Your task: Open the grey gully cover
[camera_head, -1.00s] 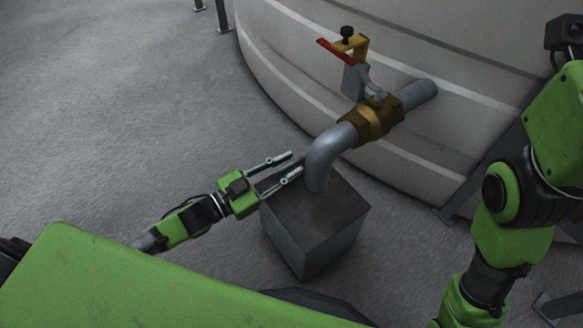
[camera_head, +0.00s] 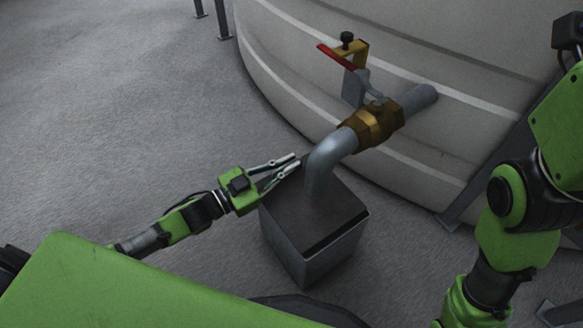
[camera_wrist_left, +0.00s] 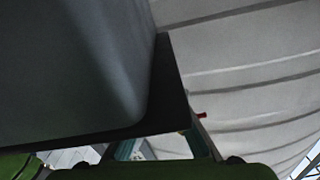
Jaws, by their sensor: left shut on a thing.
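The grey gully cover (camera_head: 291,213) lies on top of a grey square gully box (camera_head: 333,256), under the bent end of a pipe. A dark strip shows along the front right edge between cover and box rim; I cannot tell how far the cover is raised. My left gripper (camera_head: 296,162) is at the far left edge of the cover, its fingers close together and shut on that edge. In the left wrist view a large grey surface fills the left, with a dark plate edge beside it. My right gripper is out of view.
A large pale tank (camera_head: 450,60) stands behind. The floor at left is clear. My right arm (camera_head: 510,215) is at the right.

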